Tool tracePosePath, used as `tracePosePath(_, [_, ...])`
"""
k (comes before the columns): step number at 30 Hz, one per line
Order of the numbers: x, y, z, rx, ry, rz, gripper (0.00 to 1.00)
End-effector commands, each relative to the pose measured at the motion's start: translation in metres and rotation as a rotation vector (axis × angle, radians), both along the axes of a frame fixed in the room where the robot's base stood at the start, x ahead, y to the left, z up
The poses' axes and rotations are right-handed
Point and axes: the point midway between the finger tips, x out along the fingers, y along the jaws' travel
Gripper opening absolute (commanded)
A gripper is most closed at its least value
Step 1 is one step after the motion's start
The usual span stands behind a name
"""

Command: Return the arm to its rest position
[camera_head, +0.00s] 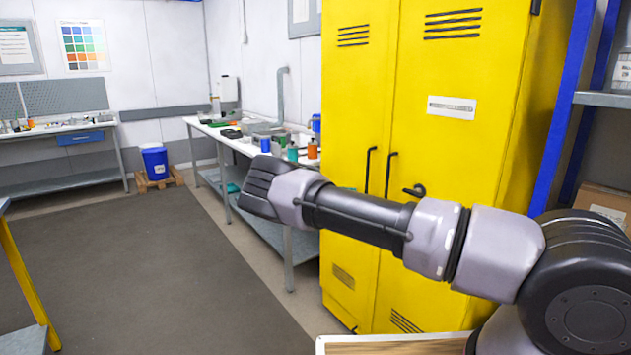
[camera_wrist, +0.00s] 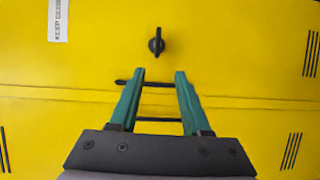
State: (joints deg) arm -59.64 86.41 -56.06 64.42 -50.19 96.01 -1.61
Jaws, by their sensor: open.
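My arm reaches across the head view from the lower right toward the middle, in front of a yellow cabinet (camera_head: 455,150). My gripper's fingers are hidden in the head view. In the wrist view my gripper (camera_wrist: 159,78) shows two teal fingers, apart with nothing between them but the view of the cabinet (camera_wrist: 230,60). The cabinet's doors are shut. Its black knob (camera_wrist: 156,44) lies beyond the fingertips, and the dark door handles (camera_wrist: 160,119) show behind the fingers. No contact with the cabinet is visible.
A long workbench (camera_head: 232,140) with bottles and tools stands left of the cabinet. A blue bucket (camera_head: 155,162) sits on a pallet at the back. A blue-post shelf (camera_head: 562,120) stands at right. The grey floor at left (camera_head: 130,270) is clear.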

Motion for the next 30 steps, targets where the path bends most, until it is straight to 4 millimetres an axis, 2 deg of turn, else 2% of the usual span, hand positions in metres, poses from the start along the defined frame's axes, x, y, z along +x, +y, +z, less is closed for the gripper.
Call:
tracePosePath(8, [-0.001,-0.035,0.020,0.125,0.018,-0.088,0.47])
tracePosePath(17, [-0.016,-0.092,0.055,0.383,0.044,-0.234,0.47])
tracePosePath(21, [-0.036,-0.125,0.080,0.588,0.049,-0.321,0.47])
tracePosePath(24, [-0.054,-0.142,0.098,0.739,0.046,-0.368,0.47])
tracePosePath(30, [-0.093,-0.163,0.140,1.027,0.015,-0.418,0.47])
